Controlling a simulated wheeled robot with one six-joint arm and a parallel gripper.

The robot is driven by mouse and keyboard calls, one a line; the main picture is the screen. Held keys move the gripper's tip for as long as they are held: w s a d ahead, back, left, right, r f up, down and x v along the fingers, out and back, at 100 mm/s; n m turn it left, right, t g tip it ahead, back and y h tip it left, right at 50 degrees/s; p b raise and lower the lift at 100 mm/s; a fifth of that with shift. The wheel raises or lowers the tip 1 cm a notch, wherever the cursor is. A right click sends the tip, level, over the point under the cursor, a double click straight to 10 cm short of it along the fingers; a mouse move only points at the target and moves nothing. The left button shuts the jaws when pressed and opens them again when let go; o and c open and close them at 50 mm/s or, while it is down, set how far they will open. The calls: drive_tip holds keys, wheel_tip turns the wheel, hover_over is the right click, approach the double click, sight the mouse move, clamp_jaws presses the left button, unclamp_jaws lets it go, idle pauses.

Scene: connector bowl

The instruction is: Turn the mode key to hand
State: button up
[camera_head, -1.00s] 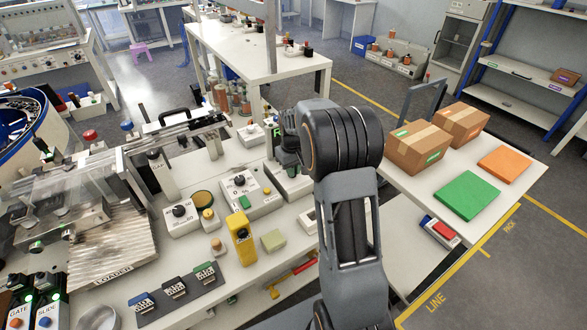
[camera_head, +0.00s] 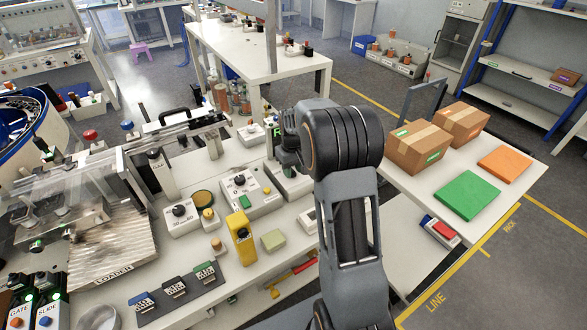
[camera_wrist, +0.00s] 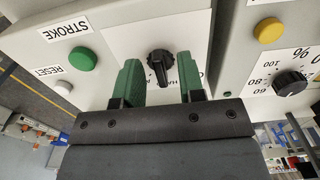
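The mode key appears to be the black knob (camera_wrist: 161,66) on a pale panel in the wrist view, with partly hidden lettering starting "HA" beside its left side. My gripper (camera_wrist: 160,82) has two green fingers, spread apart, one on each side of the knob. Gaps show between the knob and both fingers, so it is not clamped. I cannot tell which mark the knob points to. In the head view my gripper (camera_head: 286,158) is small and mostly hidden by my arm, over a white control box (camera_head: 294,187).
In the wrist view a green button (camera_wrist: 83,59) by the STROKE label and a white RESET button (camera_wrist: 63,88) sit left. A yellow button (camera_wrist: 268,30) and a percent dial (camera_wrist: 290,83) are right. In the head view a yellow device (camera_head: 241,239) stands on the bench.

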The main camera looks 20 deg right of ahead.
sight(293, 170)
wheel_tip(293, 170, up, 14)
drive_tip(key=shift+p, duration=0.35)
drive_tip(key=shift+w+f, duration=0.1)
drive_tip(key=shift+f, duration=0.05)
idle(0.5)
drive_tip(key=s+a+t+p, duration=0.1)
drive_tip(key=s+a, duration=0.2)
drive_tip(key=s, duration=0.4)
drive_tip(key=s+a+t+p, duration=0.1)
drive_tip(key=s+a, duration=0.3)
drive_tip(key=s, duration=0.3)
drive_tip(key=s+a+m+t+p, duration=0.1)
drive_tip(key=s+a, duration=0.2)
drive_tip(key=s, duration=0.5)
drive_tip(key=shift+a+f+t, duration=0.25)
drive_tip(key=shift+a+t, duration=0.05)
